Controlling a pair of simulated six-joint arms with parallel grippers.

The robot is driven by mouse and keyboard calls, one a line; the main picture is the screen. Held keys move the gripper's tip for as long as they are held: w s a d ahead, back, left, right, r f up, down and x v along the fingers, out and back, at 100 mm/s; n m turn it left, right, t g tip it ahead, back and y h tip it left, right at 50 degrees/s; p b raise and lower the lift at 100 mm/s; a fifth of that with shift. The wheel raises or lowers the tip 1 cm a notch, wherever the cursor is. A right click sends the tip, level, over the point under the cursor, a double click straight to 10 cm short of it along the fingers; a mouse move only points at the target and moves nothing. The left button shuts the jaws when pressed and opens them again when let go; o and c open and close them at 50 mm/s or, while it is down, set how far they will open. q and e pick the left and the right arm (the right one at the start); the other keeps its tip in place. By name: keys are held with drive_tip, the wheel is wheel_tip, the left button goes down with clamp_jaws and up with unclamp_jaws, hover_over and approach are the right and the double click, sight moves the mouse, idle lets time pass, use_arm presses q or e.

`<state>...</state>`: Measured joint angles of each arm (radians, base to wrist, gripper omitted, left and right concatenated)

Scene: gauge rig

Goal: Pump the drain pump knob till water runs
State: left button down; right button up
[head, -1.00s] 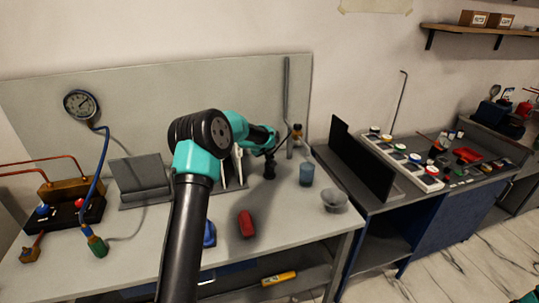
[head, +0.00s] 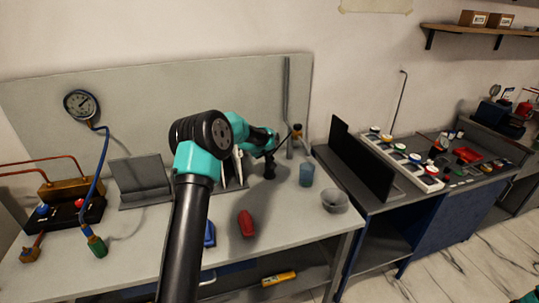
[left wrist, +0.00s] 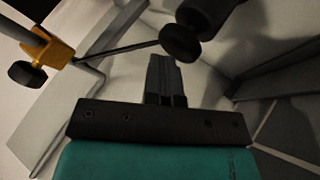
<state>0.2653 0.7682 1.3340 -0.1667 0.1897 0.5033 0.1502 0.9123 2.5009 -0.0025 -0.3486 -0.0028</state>
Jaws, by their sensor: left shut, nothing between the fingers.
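A dark upright piece with a knob, which looks like the drain pump (head: 269,170), stands at the back right of the bench in the head view. In the left wrist view a round black knob (left wrist: 180,43) sits just beyond my fingertips. My left gripper (head: 266,150) is just above the dark piece in the head view. Its fingers (left wrist: 163,66) are shut and empty, and I cannot tell whether they touch the knob. A brass fitting (left wrist: 58,53) with a thin dark rod is at the left of the wrist view. No water shows.
A blue cup (head: 306,174) and grey bowl (head: 335,201) stand right of the pump. A red piece (head: 246,223) lies on the bench (head: 285,235). A tall grey pipe (head: 287,100) rises behind. A pressure gauge (head: 81,104) is at the left.

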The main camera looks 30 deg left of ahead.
idle(0.3)
use_arm(q)
drive_tip(key=shift+r, duration=1.65)
drive_tip(key=shift+r, duration=0.1)
drive_tip(key=shift+r, duration=2.4)
drive_tip(key=shift+r, duration=0.15)
wheel_tip(320, 180, up, 4)
drive_tip(key=shift+f, duration=0.2)
idle(0.3)
drive_tip(key=shift+f, duration=0.1)
drive_tip(key=shift+f, duration=4.35)
